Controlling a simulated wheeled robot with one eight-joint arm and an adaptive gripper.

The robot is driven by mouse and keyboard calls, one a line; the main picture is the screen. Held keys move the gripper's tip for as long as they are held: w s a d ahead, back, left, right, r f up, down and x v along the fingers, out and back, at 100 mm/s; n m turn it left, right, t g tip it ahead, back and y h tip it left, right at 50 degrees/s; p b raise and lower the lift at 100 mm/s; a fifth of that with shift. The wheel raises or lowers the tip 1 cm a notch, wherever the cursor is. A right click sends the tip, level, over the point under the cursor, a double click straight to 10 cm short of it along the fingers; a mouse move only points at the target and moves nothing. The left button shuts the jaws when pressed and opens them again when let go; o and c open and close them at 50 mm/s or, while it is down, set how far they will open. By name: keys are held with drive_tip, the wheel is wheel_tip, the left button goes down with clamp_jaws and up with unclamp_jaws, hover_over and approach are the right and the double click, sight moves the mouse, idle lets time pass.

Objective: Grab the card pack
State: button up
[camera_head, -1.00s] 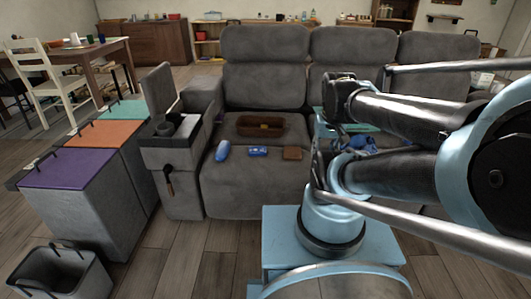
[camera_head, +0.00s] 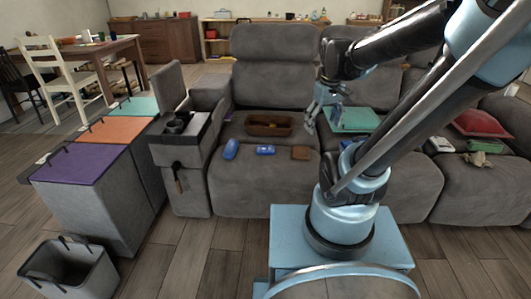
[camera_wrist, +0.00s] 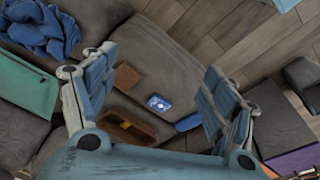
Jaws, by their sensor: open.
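The card pack (camera_head: 265,150) looks like a small blue box with a white mark. It lies flat on the grey sofa seat (camera_head: 245,185), between a blue oblong case (camera_head: 231,149) and a brown wallet-like square (camera_head: 300,153). In the wrist view the card pack (camera_wrist: 158,103) shows in the space between my fingers, farther down on the seat. My gripper (camera_head: 320,105) is open and empty above the sofa, to the right of and above the pack in the head view. Its two spread fingers fill both sides of the wrist view (camera_wrist: 156,75).
A brown basket (camera_head: 282,130) with something yellow in it sits behind the pack. A teal flat item (camera_head: 355,119) lies on the seat to the right. The sofa console (camera_head: 182,150) with cup holders stands at the left. The seat front is clear.

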drive_tip(key=w+a+n, duration=0.4)
drive_tip(key=w+a, duration=0.1)
drive_tip(key=w, duration=0.5)
drive_tip(key=n+g, duration=0.2)
drive_tip(key=n, duration=0.8)
hover_over(266, 148)
drive_tip(key=f, duration=1.7)
drive_tip(key=a+f, duration=0.1)
drive_tip(key=f, duration=0.7)
drive_tip(key=shift+s+f, duration=0.3)
drive_tip(key=shift+f, duration=0.1)
drive_tip(key=shift+w+d+f, duration=0.1)
drive_tip(key=shift+d+f, duration=0.15)
drive_tip(key=shift+f, duration=1.05)
drive_tip(key=shift+w+d+f, duration=0.1)
drive_tip(key=shift+d+f, duration=0.1)
drive_tip(key=shift+f, duration=1.1)
drive_tip(key=c, duration=1.2)
